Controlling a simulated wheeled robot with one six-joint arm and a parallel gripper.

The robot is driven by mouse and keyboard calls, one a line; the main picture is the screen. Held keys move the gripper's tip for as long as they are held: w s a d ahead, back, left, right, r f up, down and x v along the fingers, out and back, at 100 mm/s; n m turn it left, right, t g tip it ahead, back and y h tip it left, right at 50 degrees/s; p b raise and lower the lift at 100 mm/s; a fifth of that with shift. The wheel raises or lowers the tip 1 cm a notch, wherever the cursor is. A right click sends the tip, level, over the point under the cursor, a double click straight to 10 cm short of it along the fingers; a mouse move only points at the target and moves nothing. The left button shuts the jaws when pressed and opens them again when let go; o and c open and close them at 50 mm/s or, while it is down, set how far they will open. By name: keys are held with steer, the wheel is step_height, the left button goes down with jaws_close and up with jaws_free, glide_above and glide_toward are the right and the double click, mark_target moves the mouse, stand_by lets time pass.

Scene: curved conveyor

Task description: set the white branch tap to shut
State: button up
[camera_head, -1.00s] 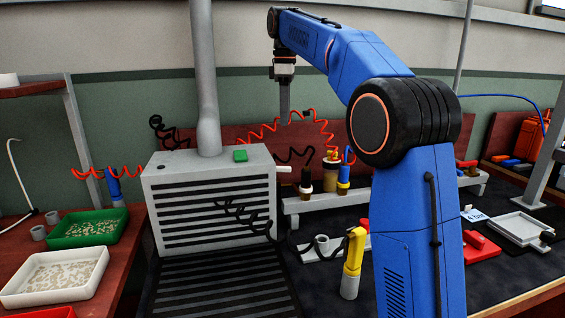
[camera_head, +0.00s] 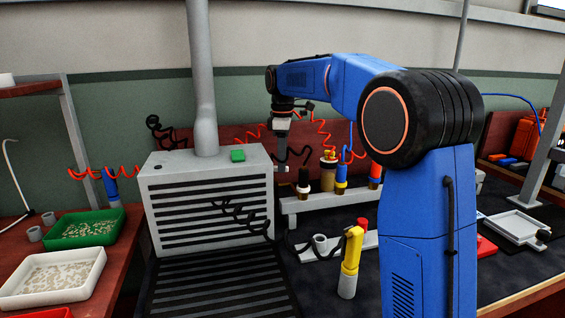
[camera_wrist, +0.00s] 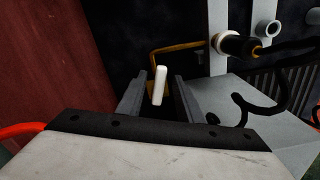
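The white branch tap shows in the wrist view as a short white lever (camera_wrist: 160,86), standing close to upright in the picture with a slight tilt. A yellow-brown pipe or bracket (camera_wrist: 178,49) runs behind it. My gripper (camera_wrist: 158,97) is open, with one dark finger on each side of the lever. Gaps show between the lever and both fingers, so I see no grip; how deep the lever sits between them I cannot tell. In the head view my gripper (camera_head: 281,163) points down beside the grey vented box, and a small white bit at its tip is mostly hidden.
The grey vented box (camera_head: 215,205) with a green button stands just left of my gripper. A rack (camera_head: 325,200) with several coloured-handled tools stands to the right. A red-brown panel (camera_wrist: 50,70) is at left.

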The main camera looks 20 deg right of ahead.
steer(key=shift+f, duration=0.25)
jaws_close()
steer(key=shift+s+m, duration=0.1)
steer(key=shift+m, duration=0.2)
steer(key=shift+s+a+m, duration=0.4)
steer(key=shift+a+m, duration=0.2)
steer(key=shift+m, duration=1.65)
steer(key=shift+s+a+m, duration=0.4)
steer(key=shift+a+m, duration=0.25)
steer(key=shift+m, duration=1.55)
steer(key=shift+s+a+m, duration=0.4)
steer(key=shift+a+m, duration=0.2)
steer(key=shift+m, duration=1.65)
